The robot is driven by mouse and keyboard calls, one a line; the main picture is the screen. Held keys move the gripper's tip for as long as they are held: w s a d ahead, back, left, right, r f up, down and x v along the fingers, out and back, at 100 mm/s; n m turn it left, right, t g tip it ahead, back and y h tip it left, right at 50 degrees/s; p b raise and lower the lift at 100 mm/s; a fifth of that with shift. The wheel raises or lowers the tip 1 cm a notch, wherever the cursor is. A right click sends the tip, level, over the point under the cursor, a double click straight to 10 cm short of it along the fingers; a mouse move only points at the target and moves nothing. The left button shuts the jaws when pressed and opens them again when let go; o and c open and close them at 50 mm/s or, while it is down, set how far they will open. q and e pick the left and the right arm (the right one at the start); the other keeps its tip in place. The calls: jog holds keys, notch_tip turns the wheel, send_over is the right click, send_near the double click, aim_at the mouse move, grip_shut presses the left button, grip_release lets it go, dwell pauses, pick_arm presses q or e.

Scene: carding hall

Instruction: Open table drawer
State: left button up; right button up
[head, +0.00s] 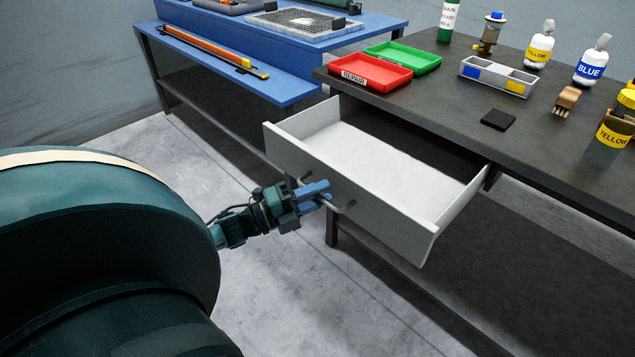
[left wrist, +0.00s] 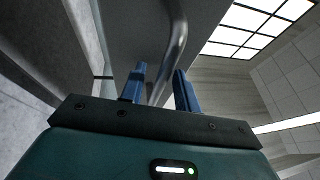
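The table drawer (head: 345,195) is light grey and stands pulled out from under the dark table (head: 420,105); its pale inside looks empty. A bent metal handle (head: 345,207) is on its front, and it also shows in the left wrist view (left wrist: 178,40). My left gripper (head: 318,193) is at the handle, its two blue fingers on either side of the bar. In the left wrist view the gripper (left wrist: 160,85) has its fingers apart, and the gap looks wider than the bar. My right gripper is not in view.
On the table stand a red tray (head: 370,73), a green tray (head: 405,57), a grey divided box (head: 497,76), a black pad (head: 498,119) and bottles (head: 540,48). A blue bench (head: 290,85) stands at the back left. The floor (head: 280,285) before the drawer is clear.

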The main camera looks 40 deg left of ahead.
pick_arm(q)
jog(key=shift+s, duration=0.1)
jog(key=v, duration=1.3)
